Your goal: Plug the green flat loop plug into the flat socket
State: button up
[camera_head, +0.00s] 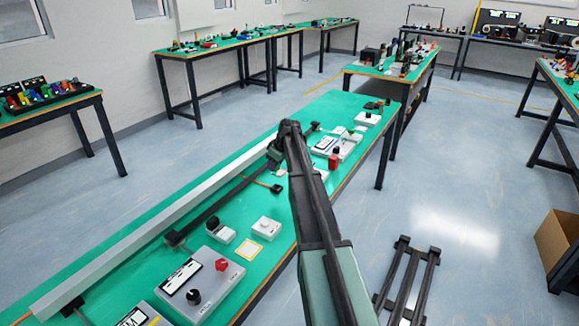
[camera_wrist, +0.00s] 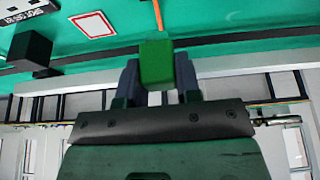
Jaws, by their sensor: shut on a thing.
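My gripper (camera_wrist: 157,78) is shut on a green block-shaped plug (camera_wrist: 157,62), which shows between the two fingers in the wrist view. The plug's far end and any loop on it are hidden from this angle. In the head view my arm reaches over the green bench, and the plug cannot be made out there. I cannot tell for sure which fixture is the flat socket. A small white block (camera_head: 265,228) and a white block with a dark top (camera_head: 220,232) stand on the near part of the bench.
A long pale rail (camera_head: 150,225) and a dark conveyor bar (camera_head: 215,207) run along the bench. A grey control box (camera_head: 200,285) with knobs stands near the front. A red-bordered card (camera_wrist: 93,24) and a black block (camera_wrist: 30,47) show in the wrist view. Several fixtures crowd the bench's far end.

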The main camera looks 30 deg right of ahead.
jog(key=shift+s+d+r, duration=0.1)
jog(key=shift+d+r, duration=0.05)
jog(key=shift+r, duration=0.1)
jog(key=b, duration=0.6)
send_over(274, 186)
jog(key=f, duration=0.6)
jog(key=shift+s+d, duration=0.3)
jog(key=shift+s, duration=0.1)
jog(key=shift+f+b, duration=1.25)
jog(key=shift+f, duration=0.1)
jog(key=o, duration=1)
jog(key=shift+r, duration=0.1)
